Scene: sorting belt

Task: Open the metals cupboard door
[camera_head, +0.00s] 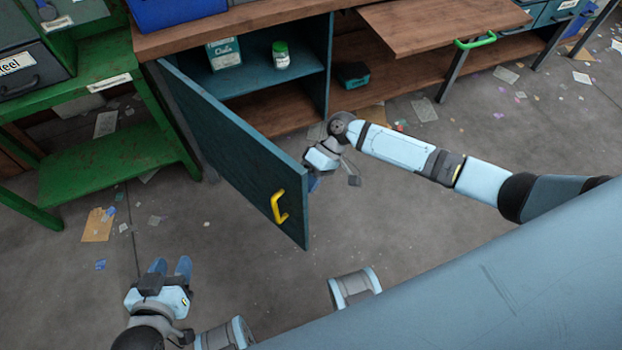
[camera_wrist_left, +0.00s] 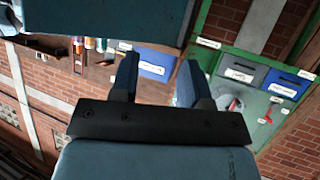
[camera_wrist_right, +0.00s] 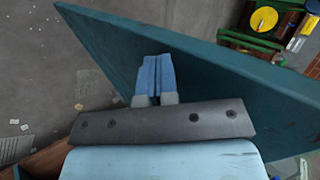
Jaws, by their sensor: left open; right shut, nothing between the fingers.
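The cupboard door (camera_head: 226,145) is teal with a yellow handle (camera_head: 279,206) near its free edge. It stands swung open, away from the cupboard front. My right gripper (camera_head: 314,184) is on the inner side of the door near its free edge, partly hidden behind it. In the right wrist view its fingers (camera_wrist_right: 155,80) are shut and empty, close against the teal panel (camera_wrist_right: 215,75); contact cannot be told. My left gripper (camera_head: 170,268) is open and empty, low in front of the door and left of the handle. Its spread fingers show in the left wrist view (camera_wrist_left: 158,85).
A green rack (camera_head: 110,160) stands at left. Paper scraps litter the floor.

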